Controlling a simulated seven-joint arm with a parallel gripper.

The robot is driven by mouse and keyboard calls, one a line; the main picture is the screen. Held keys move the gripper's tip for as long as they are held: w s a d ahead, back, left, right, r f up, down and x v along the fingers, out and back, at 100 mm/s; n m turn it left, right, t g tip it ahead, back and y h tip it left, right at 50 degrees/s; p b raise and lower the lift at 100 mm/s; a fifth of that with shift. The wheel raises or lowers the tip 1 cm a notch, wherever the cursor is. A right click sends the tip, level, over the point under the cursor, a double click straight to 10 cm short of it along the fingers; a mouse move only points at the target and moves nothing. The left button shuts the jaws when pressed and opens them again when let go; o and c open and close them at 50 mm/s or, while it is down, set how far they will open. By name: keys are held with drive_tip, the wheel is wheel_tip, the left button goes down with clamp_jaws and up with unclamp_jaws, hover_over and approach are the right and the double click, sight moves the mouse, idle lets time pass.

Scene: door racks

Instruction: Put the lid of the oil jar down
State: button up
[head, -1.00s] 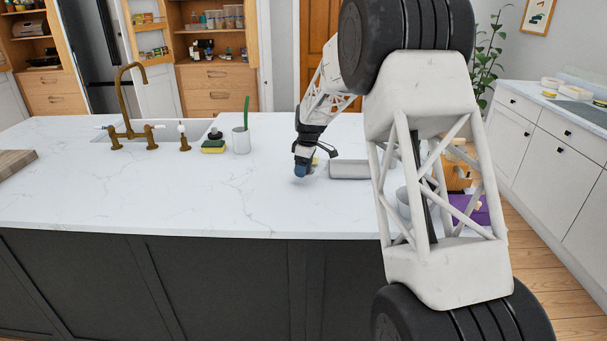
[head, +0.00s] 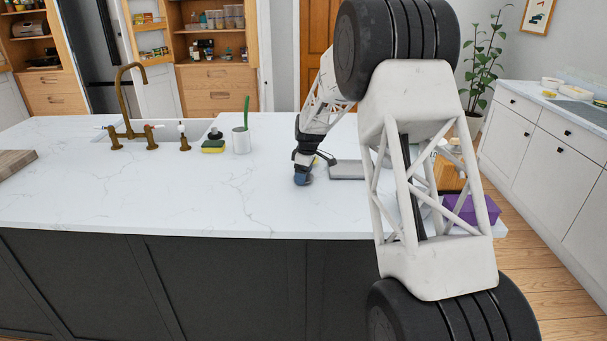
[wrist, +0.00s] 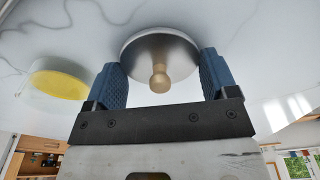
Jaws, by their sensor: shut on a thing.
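The lid (wrist: 160,52) is a round metal disc with a small brass-coloured knob, seen in the wrist view. My gripper (wrist: 160,75) is shut on it, with a blue-padded finger at each side of its rim. In the head view my gripper (head: 303,180) points down, low over the white countertop (head: 215,195). The lid is hidden or too small to make out there. I cannot tell whether it touches the counter. A white round container with a yellow top or inside (wrist: 62,84) stands apart from the lid, at left in the wrist view. I cannot tell whether it is the oil jar.
A grey tray (head: 346,170) lies just right of my gripper. A purple box (head: 472,209) is at right.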

sight(307, 178)
drive_tip(key=shift+f, duration=0.1)
drive_tip(key=o, duration=0.8)
wheel_tip(307, 178, up, 12)
drive_tip(key=d, duration=0.1)
drive_tip(key=shift+s+d, duration=0.2)
idle(0.8)
